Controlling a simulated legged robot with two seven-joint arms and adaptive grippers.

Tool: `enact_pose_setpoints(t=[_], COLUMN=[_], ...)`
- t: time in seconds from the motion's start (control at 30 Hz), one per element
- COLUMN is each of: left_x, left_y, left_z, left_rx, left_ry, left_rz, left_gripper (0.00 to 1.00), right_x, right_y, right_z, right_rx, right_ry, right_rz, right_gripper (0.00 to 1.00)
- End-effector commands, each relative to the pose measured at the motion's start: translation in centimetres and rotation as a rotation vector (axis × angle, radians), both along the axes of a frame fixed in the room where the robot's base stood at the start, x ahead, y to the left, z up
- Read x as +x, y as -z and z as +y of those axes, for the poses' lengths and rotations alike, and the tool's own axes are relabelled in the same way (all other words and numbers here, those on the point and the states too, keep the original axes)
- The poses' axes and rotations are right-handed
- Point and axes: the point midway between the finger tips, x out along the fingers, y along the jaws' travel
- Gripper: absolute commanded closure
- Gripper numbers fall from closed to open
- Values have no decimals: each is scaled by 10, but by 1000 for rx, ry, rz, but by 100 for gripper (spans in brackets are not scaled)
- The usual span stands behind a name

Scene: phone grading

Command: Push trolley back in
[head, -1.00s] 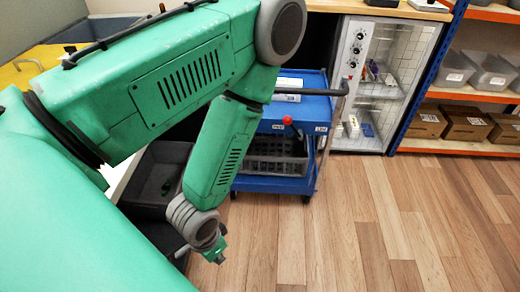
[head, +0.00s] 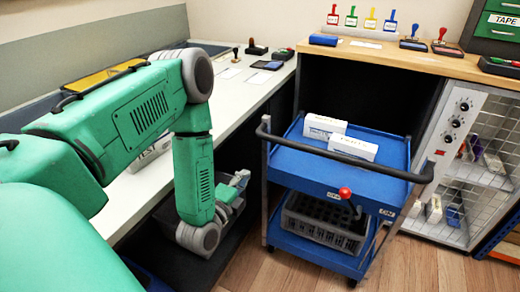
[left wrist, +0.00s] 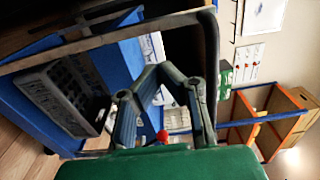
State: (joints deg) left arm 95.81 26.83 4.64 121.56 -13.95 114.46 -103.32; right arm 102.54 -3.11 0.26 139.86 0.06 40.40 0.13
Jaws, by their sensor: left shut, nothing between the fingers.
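The blue trolley (head: 320,178) stands on the floor in the head view, with a dark bar handle (head: 345,160) across its near side and a red knob (head: 345,193) on its front. Two white boxes (head: 339,136) lie on its top tray, and a grey crate (head: 325,220) is on the lower shelf. My left gripper (head: 240,180) is shut and empty, left of the trolley and seemingly apart from it. In the left wrist view my shut fingers (left wrist: 165,75) show in front of the trolley, with its crate (left wrist: 60,95) at left. My right gripper is not in view.
A dark opening (head: 370,90) lies behind the trolley under the wooden counter (head: 400,52). A wire-fronted cabinet (head: 460,155) stands close on the right. A white worktop (head: 240,88) runs along the left, with a dark bin below. Free wooden floor (head: 420,265) lies in front.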

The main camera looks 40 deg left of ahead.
Motion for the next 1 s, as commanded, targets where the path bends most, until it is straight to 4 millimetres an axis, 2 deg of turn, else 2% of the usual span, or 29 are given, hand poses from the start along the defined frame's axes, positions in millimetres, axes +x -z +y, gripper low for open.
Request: enact_pose_setpoints(t=[0.6,0.8,1.0], left_x=[112,129,132], left_y=[1,1,1], left_z=[25,31,32], left_rx=[-2,-3,-4], left_ry=[-1,-1,1], left_rz=[-1,1,3], left_gripper=[100,100,100], right_x=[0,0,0], right_y=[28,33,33], right_z=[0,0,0], right_rx=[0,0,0], right_ry=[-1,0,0], right_rz=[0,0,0], right_gripper=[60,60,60])
